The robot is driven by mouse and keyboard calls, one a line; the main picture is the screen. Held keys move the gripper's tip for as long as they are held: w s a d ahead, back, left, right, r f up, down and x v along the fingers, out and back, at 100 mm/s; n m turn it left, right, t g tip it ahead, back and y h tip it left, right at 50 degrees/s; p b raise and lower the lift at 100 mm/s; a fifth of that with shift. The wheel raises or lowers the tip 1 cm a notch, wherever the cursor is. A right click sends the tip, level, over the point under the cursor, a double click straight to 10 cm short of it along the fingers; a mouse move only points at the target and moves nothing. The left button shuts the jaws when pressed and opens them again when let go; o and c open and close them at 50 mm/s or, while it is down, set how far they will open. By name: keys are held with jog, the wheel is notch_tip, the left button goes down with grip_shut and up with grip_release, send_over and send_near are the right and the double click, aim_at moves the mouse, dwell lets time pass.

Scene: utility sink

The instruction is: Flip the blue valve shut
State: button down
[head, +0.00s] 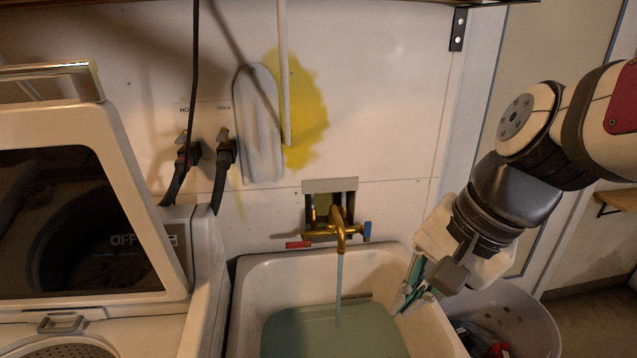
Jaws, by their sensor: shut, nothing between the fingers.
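The blue valve (367,231) is a small blue handle standing upright at the right end of the brass faucet (339,229). A red handle (298,245) lies level at the faucet's left end. A stream of water (339,285) runs from the spout into the sink. My gripper (408,303) is shut and empty, low over the sink's right rim, below and to the right of the blue valve and apart from it. Part of the gripper's fingers is hard to make out against the sink.
The white sink (247,290) holds greenish water (310,335). A washing machine (150,325) with a raised lid stands at the left. A bin (535,325) with things in it stands right of the sink. Two hoses and an ironing board (258,130) are on the wall.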

jog(key=w+a+f+m+y+b, duration=0.2)
jog(key=w+f+m+y+b, duration=0.15)
jog(key=w+f+m, duration=0.4)
jog(key=w+a+f+m+y+b, duration=0.25)
jog(key=w+f+m+y, duration=0.25)
jog(key=w+m, duration=0.45)
jog(key=m+t+b, duration=0.7)
jog(key=m+t, duration=0.4)
jog(key=m, duration=0.9)
send_near(366, 229)
jog(key=shift+y, duration=0.35)
jog(key=s+a, duration=0.1)
jog(key=a, duration=0.2)
jog(key=s+a, duration=0.1)
jog(key=a, duration=0.1)
jog(key=shift+s, duration=0.35)
jog(key=w+a+b, duration=0.1)
jog(key=w+a, duration=0.2)
jog(key=w, duration=0.4)
jog(key=shift+w+b, duration=0.25)
jog(key=shift+b, duration=0.15)
